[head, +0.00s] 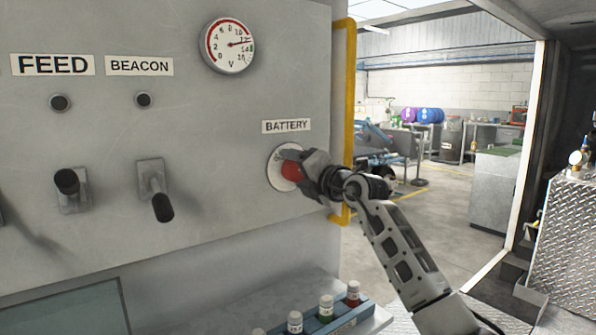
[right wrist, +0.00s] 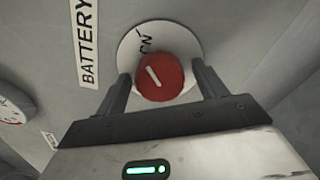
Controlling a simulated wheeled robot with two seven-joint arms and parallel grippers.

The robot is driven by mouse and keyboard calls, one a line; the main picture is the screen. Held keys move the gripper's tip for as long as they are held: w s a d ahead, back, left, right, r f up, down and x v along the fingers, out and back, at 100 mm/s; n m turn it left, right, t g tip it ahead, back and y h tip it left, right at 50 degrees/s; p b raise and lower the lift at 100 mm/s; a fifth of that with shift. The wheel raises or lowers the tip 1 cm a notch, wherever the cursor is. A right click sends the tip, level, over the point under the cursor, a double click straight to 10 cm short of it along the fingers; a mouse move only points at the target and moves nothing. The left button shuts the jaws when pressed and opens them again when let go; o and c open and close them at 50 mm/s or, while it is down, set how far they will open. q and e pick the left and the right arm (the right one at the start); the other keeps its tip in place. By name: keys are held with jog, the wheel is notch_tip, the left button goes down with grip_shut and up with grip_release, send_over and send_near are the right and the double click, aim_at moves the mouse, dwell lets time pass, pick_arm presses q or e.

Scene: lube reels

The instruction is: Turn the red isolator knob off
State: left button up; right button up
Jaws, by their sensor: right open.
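The red isolator knob (head: 292,171) sits on a round white plate (head: 275,174) under the BATTERY label (head: 287,126) on the grey panel. In the right wrist view the knob (right wrist: 160,76) shows a white pointer line, and part of the word ON shows on the plate (right wrist: 133,47) near it. My right gripper (head: 302,171) is at the knob. In the right wrist view its two fingers (right wrist: 162,88) stand apart, one on each side of the knob. I cannot tell whether either finger touches it. My left gripper is not in view.
Left of the knob are the FEED lever (head: 67,183) and the BEACON lever (head: 160,203). A round gauge (head: 229,45) is above. A yellow pipe (head: 347,90) runs down the panel's right edge. A blue rack (head: 335,318) with small bottles is below.

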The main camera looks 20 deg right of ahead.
jog(key=shift+c, duration=0.3)
jog(key=c, duration=0.9)
